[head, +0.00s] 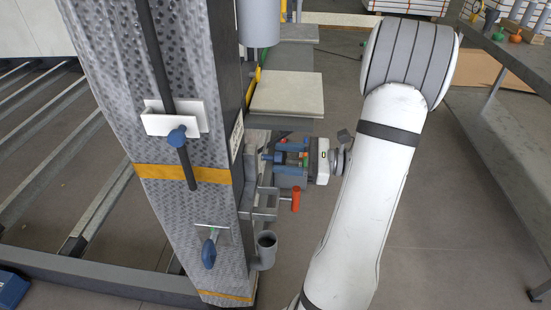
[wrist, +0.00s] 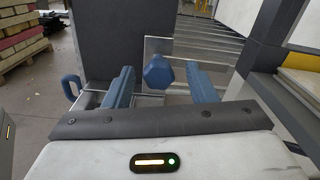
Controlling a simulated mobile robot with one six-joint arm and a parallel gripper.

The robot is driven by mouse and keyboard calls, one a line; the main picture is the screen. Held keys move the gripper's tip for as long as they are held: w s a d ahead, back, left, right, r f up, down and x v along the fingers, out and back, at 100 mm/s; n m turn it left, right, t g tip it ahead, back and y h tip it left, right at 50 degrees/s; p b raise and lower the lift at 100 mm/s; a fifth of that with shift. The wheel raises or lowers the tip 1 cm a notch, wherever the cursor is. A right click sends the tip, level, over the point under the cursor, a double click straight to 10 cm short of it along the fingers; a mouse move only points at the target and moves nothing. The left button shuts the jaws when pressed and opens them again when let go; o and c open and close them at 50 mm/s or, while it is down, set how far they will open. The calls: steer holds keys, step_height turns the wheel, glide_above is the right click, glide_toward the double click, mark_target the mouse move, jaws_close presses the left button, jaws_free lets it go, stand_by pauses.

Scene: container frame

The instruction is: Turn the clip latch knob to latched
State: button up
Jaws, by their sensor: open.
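A blue six-sided knob (wrist: 158,72) shows in the wrist view on a pale metal plate (wrist: 154,48), beside a dark panel. I take it to be the clip latch knob; its setting is not clear. My gripper (wrist: 160,78) is open, with one blue finger on each side of the knob's line. I cannot tell whether the fingertips reach around the knob or stop short of it. In the head view my gripper (head: 267,158) points left at the side of the grey post (head: 185,75); the knob cannot be told apart from the blue fingers there.
On the post's front are a blue knob (head: 177,136) on a white block and a blue handle (head: 209,252). An orange handle (head: 295,199) and a grey cup (head: 266,241) sit below my gripper. A bench (head: 500,50) stands right. Floor between is clear.

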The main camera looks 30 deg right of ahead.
steer(key=shift+x, duration=1)
steer(key=shift+a, duration=0.1)
steer(key=shift+c, duration=0.2)
jaws_close()
